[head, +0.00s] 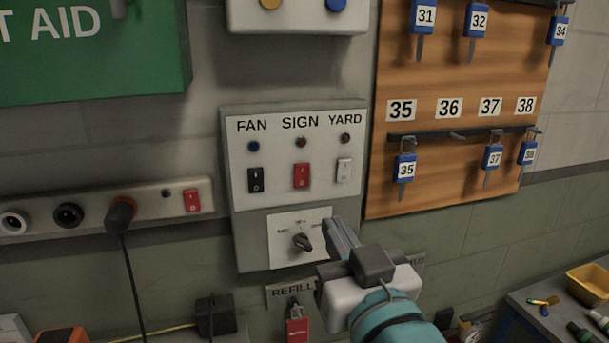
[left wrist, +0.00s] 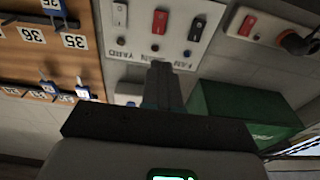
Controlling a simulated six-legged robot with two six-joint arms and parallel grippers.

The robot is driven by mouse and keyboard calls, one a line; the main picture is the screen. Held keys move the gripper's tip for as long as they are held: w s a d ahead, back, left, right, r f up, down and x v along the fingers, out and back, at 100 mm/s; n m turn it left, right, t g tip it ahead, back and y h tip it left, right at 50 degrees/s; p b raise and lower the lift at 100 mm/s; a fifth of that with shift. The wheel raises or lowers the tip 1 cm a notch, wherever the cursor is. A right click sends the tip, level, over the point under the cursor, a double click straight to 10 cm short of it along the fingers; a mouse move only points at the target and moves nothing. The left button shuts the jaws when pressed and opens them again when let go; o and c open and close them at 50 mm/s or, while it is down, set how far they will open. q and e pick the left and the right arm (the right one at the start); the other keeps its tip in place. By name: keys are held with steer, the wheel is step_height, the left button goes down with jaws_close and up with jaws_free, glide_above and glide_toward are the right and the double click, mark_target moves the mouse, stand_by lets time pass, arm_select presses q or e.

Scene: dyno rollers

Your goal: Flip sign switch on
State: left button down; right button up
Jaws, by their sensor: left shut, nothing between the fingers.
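The SIGN switch (head: 301,176) is a red rocker in the middle of a grey wall panel (head: 237,235), under the SIGN label and a dark reddish lamp (head: 301,142). It also shows at the top of the left wrist view (left wrist: 159,21). My left gripper (head: 338,232) is shut and empty. In the head view its fingertips appear below and right of the red switch, near the panel's lower right part. In the left wrist view the fingers (left wrist: 162,75) point toward the panel and hide part of its label row. My right gripper is not in view.
The black FAN switch (head: 255,180) and white YARD switch (head: 343,170) flank the red one. A rotary knob (head: 301,241) sits below. A wooden key board (head: 440,185) hangs at the right, a socket strip (head: 150,207) at the left, and a REFILL tag (head: 291,291) below.

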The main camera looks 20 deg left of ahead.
arm_select(q)
steer(key=w, duration=0.1)
steer(key=p, duration=0.4)
glide_toward(302, 167)
steer(key=x, duration=0.5)
steer(key=shift+w, duration=0.15)
steer(key=shift+w+a+r, duration=0.1)
steer(key=shift+w+a, duration=0.35)
steer(key=shift+w, duration=0.2)
steer(key=shift+w+a+r+p, duration=0.1)
steer(key=shift+a+r+p, duration=0.1)
steer(key=shift+p, duration=0.1)
steer(key=shift+d+f, duration=0.1)
